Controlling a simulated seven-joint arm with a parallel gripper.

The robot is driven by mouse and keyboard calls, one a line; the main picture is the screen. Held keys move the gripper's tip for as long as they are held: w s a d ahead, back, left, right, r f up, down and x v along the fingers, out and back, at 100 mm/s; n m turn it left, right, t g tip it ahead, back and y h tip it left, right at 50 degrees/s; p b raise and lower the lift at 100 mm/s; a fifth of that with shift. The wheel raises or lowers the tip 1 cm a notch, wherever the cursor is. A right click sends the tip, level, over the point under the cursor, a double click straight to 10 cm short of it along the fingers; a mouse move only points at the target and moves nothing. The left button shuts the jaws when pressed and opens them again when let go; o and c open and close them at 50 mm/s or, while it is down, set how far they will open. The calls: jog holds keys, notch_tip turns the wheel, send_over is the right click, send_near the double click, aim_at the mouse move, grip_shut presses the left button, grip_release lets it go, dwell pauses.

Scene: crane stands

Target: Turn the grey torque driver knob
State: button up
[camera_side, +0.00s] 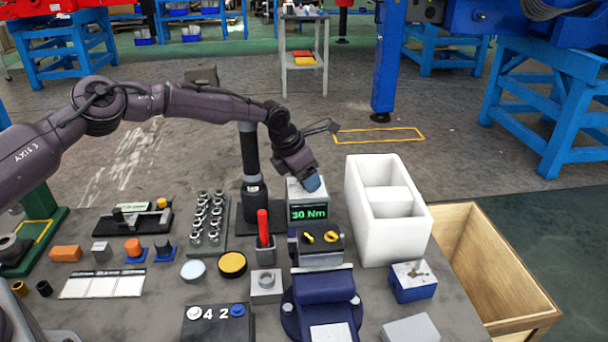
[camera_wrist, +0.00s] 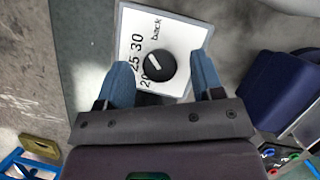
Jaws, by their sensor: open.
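The torque driver knob (camera_wrist: 155,68) is a dark round dial with a white pointer, set on a white panel (camera_wrist: 184,35) marked 20, 25, 30 and "back" in the wrist view. Its pointer slants to the upper left, toward the numbers. My gripper (camera_wrist: 161,62) is open, with one blue finger on each side of the knob. I cannot tell whether the fingers touch it. In the side view my gripper (camera_side: 312,184) is low over the top of the driver box, whose green display (camera_side: 309,213) reads 30 Nm. The knob is hidden there.
A black post (camera_side: 251,160) stands just left of the driver box, and a white divided bin (camera_side: 388,205) stands close on its right.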

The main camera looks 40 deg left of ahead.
jog(key=c, duration=0.9)
jog(key=shift+m, duration=0.6)
jog(key=o, duration=0.9)
jog(key=shift+r, duration=0.1)
jog(key=v, duration=0.5)
jog(key=shift+a+r, duration=0.15)
notch_tip(320, 180, up, 7)
jog(key=shift+f, duration=0.2)
jog(key=shift+c, duration=0.2)
